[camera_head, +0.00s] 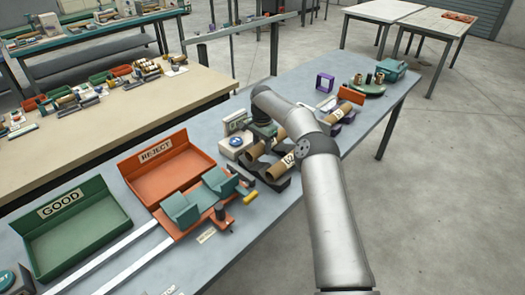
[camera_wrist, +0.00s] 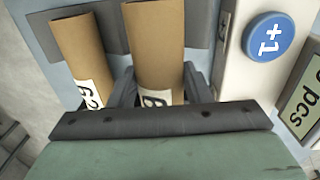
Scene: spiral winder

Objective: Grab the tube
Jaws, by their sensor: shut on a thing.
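In the wrist view, a brown cardboard tube (camera_wrist: 155,45) with a white printed label lies between the two dark fingers of my gripper (camera_wrist: 158,84). The fingers are shut on its sides. A second similar tube (camera_wrist: 77,45) lies to the left, outside the fingers. In the head view, the held tube (camera_head: 254,153) lies at a slant close to the counter box, and the second tube (camera_head: 277,171) is in front of it with its label showing. My gripper (camera_head: 264,138) is partly hidden by my arm there, and its fingertips are not clear.
A counter box with a blue +1 button (camera_wrist: 268,36) stands close on the right in the wrist view. An orange REJECT tray (camera_head: 205,163), a green GOOD tray (camera_head: 118,212) and teal cradle blocks (camera_head: 182,209) lie to the left. A purple frame (camera_head: 325,82) stands farther back.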

